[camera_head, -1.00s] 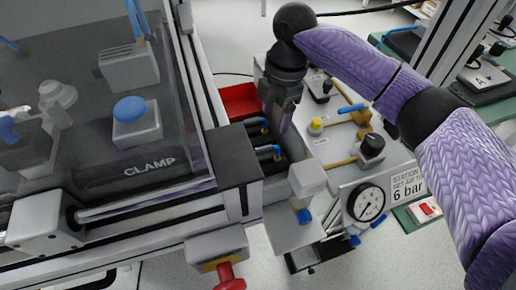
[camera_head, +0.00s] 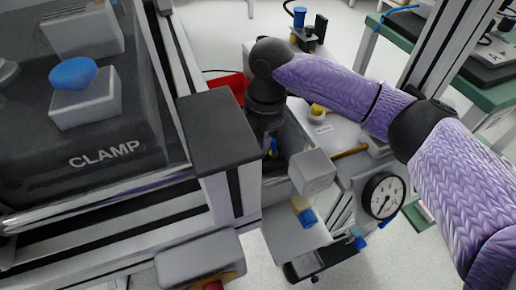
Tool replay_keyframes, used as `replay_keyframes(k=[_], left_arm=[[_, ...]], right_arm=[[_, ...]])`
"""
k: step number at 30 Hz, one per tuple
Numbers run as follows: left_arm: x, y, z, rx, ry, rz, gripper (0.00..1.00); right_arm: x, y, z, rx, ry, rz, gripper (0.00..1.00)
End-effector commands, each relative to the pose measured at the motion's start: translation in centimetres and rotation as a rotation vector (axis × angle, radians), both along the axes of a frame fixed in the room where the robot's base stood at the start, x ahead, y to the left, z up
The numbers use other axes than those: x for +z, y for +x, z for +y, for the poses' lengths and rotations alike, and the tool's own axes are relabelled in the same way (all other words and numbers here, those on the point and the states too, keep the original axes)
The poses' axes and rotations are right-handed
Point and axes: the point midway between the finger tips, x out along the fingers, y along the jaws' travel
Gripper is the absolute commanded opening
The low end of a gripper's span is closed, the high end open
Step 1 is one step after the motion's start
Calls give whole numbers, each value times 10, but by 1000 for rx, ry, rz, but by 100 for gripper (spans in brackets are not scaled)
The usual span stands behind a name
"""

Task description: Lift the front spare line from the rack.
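My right arm comes in from the right, and its black wrist and gripper (camera_head: 269,128) point down over the spare line rack, just right of the black-topped post. The fingertips are largely hidden, so I cannot tell whether they are open or shut, or whether they touch a line. A small blue piece (camera_head: 273,147) shows at the gripper's lower end and seems to be the end of a spare line. The rest of the rack and its lines are hidden behind the gripper and the post. My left gripper is out of view.
The black-topped post (camera_head: 219,133) and CLAMP fixture (camera_head: 105,155) stand close on the left. A red bin (camera_head: 226,84) lies behind.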

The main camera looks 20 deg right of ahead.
Motion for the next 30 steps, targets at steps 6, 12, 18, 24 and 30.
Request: replay_keyframes(k=[6, 12, 18, 24, 30], left_arm=[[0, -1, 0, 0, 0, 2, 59], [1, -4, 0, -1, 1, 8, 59], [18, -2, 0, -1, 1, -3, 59], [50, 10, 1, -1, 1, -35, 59], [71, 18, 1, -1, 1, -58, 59]], right_arm=[[0, 0, 0, 0, 0, 1, 0], [0, 0, 0, 0, 0, 1, 0], [28, 0, 0, 0, 0, -6, 0], [84, 0, 0, -1, 2, -8, 0], [118, 0, 0, -1, 1, -6, 0]])
